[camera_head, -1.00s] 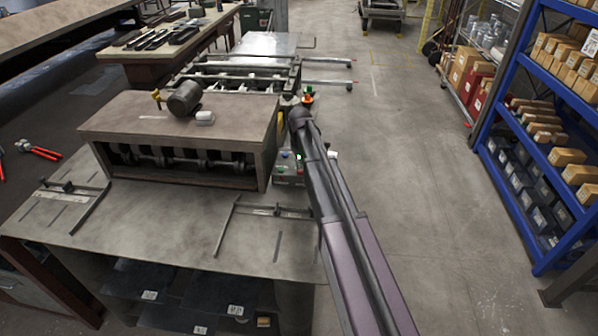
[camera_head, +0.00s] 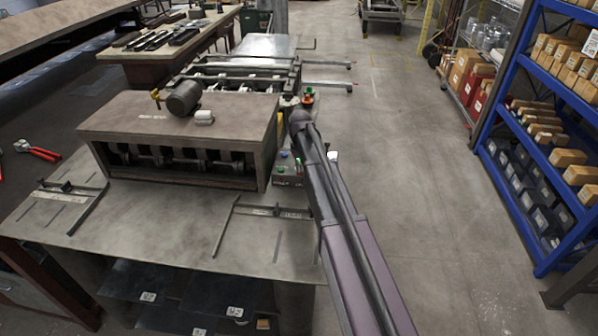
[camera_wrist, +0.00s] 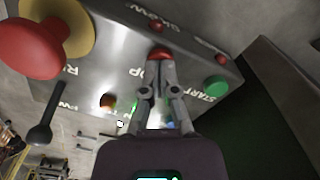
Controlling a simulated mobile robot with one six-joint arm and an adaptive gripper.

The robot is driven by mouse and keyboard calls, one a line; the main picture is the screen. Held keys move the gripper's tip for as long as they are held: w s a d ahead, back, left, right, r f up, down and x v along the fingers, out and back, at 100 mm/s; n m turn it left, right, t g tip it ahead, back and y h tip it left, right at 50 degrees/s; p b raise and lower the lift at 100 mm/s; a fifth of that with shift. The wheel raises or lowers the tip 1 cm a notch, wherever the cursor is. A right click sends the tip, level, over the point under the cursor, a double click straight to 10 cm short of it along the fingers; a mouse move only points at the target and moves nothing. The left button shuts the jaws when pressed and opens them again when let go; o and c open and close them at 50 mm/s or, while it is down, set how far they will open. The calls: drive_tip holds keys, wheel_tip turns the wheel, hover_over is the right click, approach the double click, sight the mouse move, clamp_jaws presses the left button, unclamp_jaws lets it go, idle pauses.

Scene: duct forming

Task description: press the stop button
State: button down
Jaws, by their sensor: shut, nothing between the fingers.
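The control box (camera_wrist: 115,45) fills the upper part of the wrist view, with partly hidden lettering. A red button (camera_wrist: 158,52) sits beside the letters "TOP" and right at the tips of my gripper (camera_wrist: 161,62). My gripper is shut and empty, its fingertips overlapping the button's lower edge; I cannot tell whether they press it. A green button (camera_wrist: 215,86) lies to the right by the "START" label. A large red mushroom button (camera_wrist: 32,48) on a yellow base is at the left. In the head view, the box (camera_head: 287,178) is partly behind my arm, which hides the gripper.
A black lever (camera_wrist: 45,125) sticks out from the box below the mushroom button. In the head view, the forming machine (camera_head: 180,130) and its table (camera_head: 150,225) stand left of my arm. Blue shelving (camera_head: 500,90) stands right, with clear floor between.

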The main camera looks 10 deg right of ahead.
drive_tip(key=shift+r+p, duration=3.55)
drive_tip(key=s+f+m+b, duration=0.2)
drive_tip(key=s, duration=2.7)
drive_tip(key=shift+s+a+f, duration=0.15)
drive_tip(key=shift+f, duration=0.1)
